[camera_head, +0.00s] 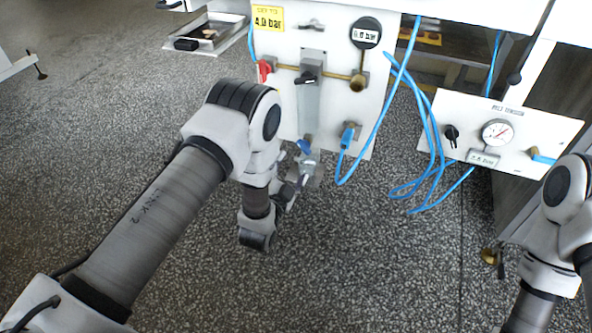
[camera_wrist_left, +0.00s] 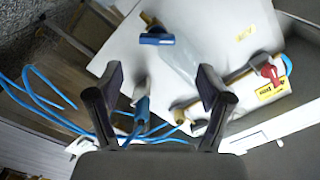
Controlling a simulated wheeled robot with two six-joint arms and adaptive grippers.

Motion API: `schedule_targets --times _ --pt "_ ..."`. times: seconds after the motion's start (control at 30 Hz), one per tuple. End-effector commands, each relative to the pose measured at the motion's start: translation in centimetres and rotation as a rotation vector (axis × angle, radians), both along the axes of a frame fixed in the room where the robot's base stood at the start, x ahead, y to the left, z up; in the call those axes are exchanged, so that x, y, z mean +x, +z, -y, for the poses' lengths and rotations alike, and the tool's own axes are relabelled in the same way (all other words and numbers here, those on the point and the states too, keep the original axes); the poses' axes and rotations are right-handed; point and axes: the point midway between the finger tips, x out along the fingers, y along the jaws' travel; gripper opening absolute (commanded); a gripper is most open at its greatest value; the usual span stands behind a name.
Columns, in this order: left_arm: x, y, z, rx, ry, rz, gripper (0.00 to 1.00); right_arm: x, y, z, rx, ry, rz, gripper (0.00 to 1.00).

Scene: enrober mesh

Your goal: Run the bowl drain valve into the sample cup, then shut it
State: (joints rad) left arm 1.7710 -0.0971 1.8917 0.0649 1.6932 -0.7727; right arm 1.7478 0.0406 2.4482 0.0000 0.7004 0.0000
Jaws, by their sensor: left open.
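A small valve with a blue lever (camera_head: 304,147) sits at the lower end of the grey column on the white panel. The lever also shows in the left wrist view (camera_wrist_left: 157,39), beyond the fingertips. My left gripper (camera_head: 290,194) is just below and beside this valve in the head view, partly hidden by my wrist. In the left wrist view my left gripper (camera_wrist_left: 160,72) is open, its two fingers apart with nothing between them. I cannot make out a sample cup clearly; grey metal parts below the lever are too small to tell. My right gripper is out of view.
The white panel (camera_head: 275,112) carries a red knob (camera_head: 264,70), a black knob (camera_head: 308,77) and a brass fitting (camera_head: 357,82). Blue hoses (camera_head: 398,75) loop to its right, by a gauge panel (camera_head: 560,130). The speckled floor (camera_head: 380,270) is clear below.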

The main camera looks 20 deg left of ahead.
Motion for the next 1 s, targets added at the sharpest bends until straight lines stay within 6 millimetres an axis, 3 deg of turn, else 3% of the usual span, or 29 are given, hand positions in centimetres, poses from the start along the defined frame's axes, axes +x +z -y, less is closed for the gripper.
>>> schedule_targets --times 0.03,0.17,0.53,0.83,0.87,1.0 --pt "0.0 -1.3 0.2 0.001 -0.004 0.001 0.79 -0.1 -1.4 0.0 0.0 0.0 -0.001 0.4" --pt "0.6 -1.2 0.2 0.0 -0.004 0.003 0.79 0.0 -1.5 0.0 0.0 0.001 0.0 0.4" --pt "7.0 -1.3 0.4 -0.002 -0.003 0.001 0.79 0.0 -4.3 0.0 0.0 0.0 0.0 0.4" --pt "7.8 -1.0 0.4 -0.002 -0.003 -0.002 0.79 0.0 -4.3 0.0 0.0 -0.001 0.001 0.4" --pt "7.8 -1.0 0.4 -0.002 -0.003 -0.002 0.76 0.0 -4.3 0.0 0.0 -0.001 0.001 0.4" --pt "7.8 -1.0 0.4 -0.002 -0.003 -0.002 0.26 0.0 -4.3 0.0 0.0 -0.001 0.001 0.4"
